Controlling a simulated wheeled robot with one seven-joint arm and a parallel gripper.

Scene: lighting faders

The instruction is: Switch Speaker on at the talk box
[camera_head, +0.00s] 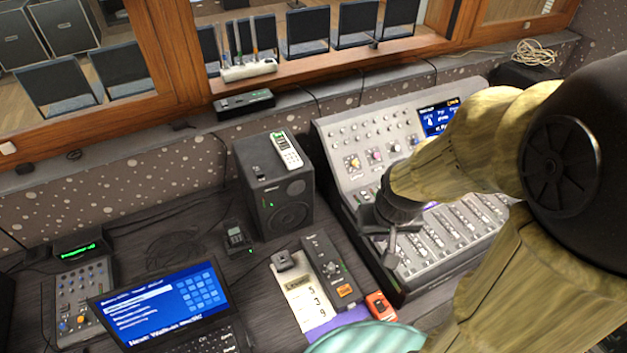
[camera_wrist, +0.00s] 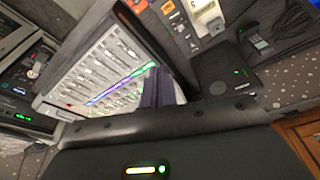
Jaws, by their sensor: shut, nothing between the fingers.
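A slim dark box with small controls and an orange patch (camera_head: 330,270) lies on the desk left of the mixing desk; it looks like the talk box. Its lettering is too small to read, so I cannot tell which control is Speaker or how it is set. My gripper (camera_head: 390,248) is shut and empty over the left part of the mixing desk's faders, to the right of that box and apart from it. In the wrist view my gripper's fingers (camera_wrist: 158,86) are together in front of the fader panel.
The mixing desk (camera_head: 345,222) fills the right side under my arm. A black speaker (camera_head: 275,190) stands behind the box. A white card (camera_head: 290,292), an orange-red gadget (camera_head: 380,306) and a laptop (camera_head: 165,307) lie nearby. A small mixer (camera_head: 84,295) is at far left.

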